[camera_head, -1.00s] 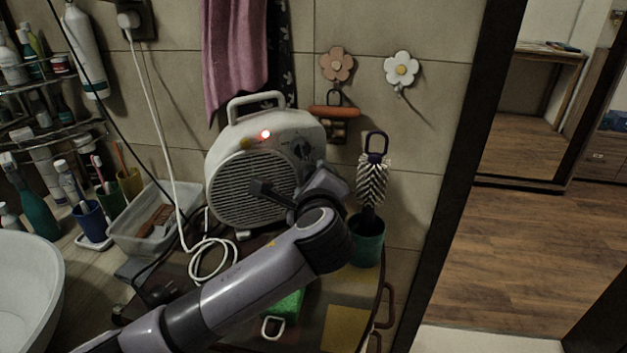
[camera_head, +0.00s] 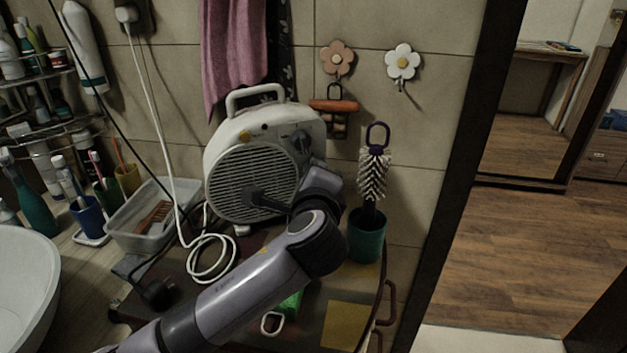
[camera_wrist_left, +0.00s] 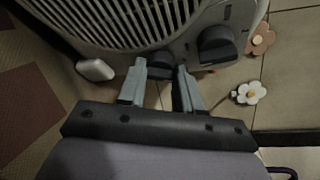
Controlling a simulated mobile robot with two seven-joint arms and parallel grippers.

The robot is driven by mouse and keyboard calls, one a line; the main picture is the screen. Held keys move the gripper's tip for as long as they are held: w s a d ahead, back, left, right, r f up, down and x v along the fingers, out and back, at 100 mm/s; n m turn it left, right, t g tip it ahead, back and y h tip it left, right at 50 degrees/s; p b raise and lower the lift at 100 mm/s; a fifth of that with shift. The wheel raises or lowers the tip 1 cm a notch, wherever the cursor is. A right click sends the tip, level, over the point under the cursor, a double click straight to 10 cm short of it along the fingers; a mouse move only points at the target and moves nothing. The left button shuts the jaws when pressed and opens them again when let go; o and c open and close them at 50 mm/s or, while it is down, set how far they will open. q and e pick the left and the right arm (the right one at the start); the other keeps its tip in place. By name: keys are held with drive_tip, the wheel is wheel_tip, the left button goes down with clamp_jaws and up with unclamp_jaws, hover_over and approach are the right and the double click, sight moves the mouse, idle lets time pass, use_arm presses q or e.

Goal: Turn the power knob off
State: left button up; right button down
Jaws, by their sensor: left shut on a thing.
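A white fan heater (camera_head: 262,165) stands against the tiled wall, with a round grille and a top handle. Its small indicator light (camera_head: 264,127) is dark. One dark knob (camera_head: 300,142) shows on its upper right front; it also appears in the left wrist view (camera_wrist_left: 215,45). My left gripper (camera_head: 318,182) is at the heater's right side. In the left wrist view its fingers (camera_wrist_left: 161,76) are shut on a second, lower dark knob (camera_wrist_left: 160,62). My gripper hides that knob in the head view. Which knob is marked as power cannot be read. My right gripper is not in view.
A green cup (camera_head: 366,240) with a brush (camera_head: 374,178) stands close right of my left wrist. A white cord (camera_head: 160,120), a clear bin (camera_head: 150,222) and a basin (camera_head: 22,285) lie to the left. A green item (camera_head: 290,305) lies under my arm.

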use_arm(q)
drive_tip(key=shift+f+n+t+h+b, duration=0.15)
drive_tip(key=shift+n+t+b, duration=0.15)
drive_tip(key=shift+n+b, duration=0.45)
drive_tip(key=shift+f+n+t+h+b, duration=0.15)
drive_tip(key=shift+n+t+b, duration=0.15)
drive_tip(key=shift+n+b, duration=0.4)
drive_tip(key=shift+r, duration=0.1)
drive_tip(key=o, duration=1)
drive_tip(key=shift+o, duration=0.2)
drive_tip(key=shift+s, duration=0.15)
drive_tip(key=s, duration=0.7)
drive_tip(key=shift+r+b, duration=0.2)
drive_tip(key=shift+b, duration=0.1)
drive_tip(key=shift+a, duration=0.1)
